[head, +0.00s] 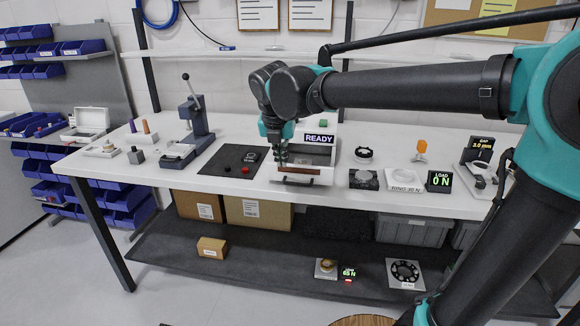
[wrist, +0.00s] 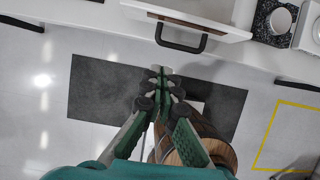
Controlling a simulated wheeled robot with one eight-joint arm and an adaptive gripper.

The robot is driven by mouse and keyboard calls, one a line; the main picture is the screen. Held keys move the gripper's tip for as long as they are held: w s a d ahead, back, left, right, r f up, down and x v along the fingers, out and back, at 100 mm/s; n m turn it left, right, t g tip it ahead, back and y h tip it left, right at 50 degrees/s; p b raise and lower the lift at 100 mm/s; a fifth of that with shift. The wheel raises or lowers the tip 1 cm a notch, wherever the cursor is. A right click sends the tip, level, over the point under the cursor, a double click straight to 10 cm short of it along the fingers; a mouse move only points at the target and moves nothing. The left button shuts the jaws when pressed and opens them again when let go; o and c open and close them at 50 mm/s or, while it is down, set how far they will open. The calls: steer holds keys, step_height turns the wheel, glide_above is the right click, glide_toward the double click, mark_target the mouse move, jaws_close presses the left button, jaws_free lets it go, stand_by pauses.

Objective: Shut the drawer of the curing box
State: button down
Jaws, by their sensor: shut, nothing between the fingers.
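The white curing box (head: 319,151) with its READY sign stands on the table. Its drawer (head: 300,174) is pulled out toward the front, with a brown strip and a dark handle on its face. In the wrist view the drawer front (wrist: 222,27) shows at the top, with its dark handle (wrist: 181,42) below. My gripper (head: 281,162) points down at the left part of the drawer in the head view. In the wrist view my gripper (wrist: 161,72) is shut and empty, its tips just below the handle in the picture. Whether they touch it I cannot tell.
A black mat (head: 215,163) with small red parts lies left of the box. A dark block (head: 363,179) and a LOAD display (head: 439,181) stand to the right. Below my gripper are a dark floor mat (wrist: 95,85) and a round wooden top (wrist: 222,153).

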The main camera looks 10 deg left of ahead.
mark_target(286, 173)
steer(key=x, duration=0.9)
steer(key=shift+w+f, duration=0.1)
steer(key=shift+f, duration=0.15)
steer(key=shift+w, duration=1.2)
steer(key=shift+w+r, duration=0.1)
steer(key=shift+w, duration=0.65)
